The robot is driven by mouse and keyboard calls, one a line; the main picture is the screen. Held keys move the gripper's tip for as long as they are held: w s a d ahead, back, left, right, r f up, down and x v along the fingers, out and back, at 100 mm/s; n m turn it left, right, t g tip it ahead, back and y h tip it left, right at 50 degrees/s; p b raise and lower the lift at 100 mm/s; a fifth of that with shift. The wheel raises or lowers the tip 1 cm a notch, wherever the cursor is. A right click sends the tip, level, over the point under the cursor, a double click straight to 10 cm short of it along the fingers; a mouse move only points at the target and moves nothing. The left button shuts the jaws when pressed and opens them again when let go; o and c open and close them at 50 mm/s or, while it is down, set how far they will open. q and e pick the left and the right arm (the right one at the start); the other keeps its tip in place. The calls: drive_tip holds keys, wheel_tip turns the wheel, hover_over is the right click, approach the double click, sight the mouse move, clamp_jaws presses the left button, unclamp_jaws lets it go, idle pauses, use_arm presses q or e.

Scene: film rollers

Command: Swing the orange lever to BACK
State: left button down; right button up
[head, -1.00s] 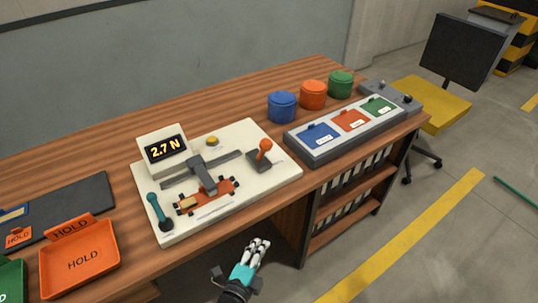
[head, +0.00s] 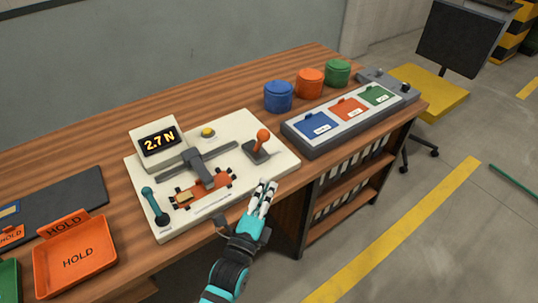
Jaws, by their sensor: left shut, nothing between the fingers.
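The orange lever (head: 263,139) stands on a dark base at the right side of the cream test board (head: 275,172). It has a round orange knob and leans a little. My left gripper (head: 265,187) is shut and empty, with pale fingers and a teal wrist. In the picture it is just below the lever, over the board's front right edge, and does not touch the lever. No BACK label can be read. My right gripper is not in view.
The board also carries a display (head: 159,141) reading 2.7 N, a teal lever (head: 154,205), a yellow button (head: 208,132) and an orange roller part (head: 215,180). An orange HOLD tray (head: 75,257) is at left.

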sight(260, 140)
use_arm(q)
drive_tip(key=shift+w+d+r+b, duration=0.1)
drive_tip(key=shift+w+r+b, duration=0.4)
drive_tip(key=shift+w, duration=1.2)
drive_tip(key=shift+w+d+r+b, duration=0.2)
drive_tip(key=shift+w+b, duration=0.6)
drive_tip(key=shift+w, duration=0.85)
drive_tip(key=shift+w+d+r+b, duration=0.1)
drive_tip(key=shift+w+r+b, duration=0.45)
drive_tip(key=shift+w, duration=1.15)
drive_tip(key=shift+a+f, duration=0.1)
drive_tip(key=shift+f, duration=0.05)
drive_tip(key=w+a+r+n+g+y+p, duration=0.1)
drive_tip(key=w+a+r+n+g+p, duration=0.3)
drive_tip(key=p, duration=1.2)
drive_tip(key=shift+w+a+r+n+g, duration=0.2)
drive_tip(key=shift+w+a+n+g, duration=0.75)
drive_tip(key=shift+w+n, duration=1.1)
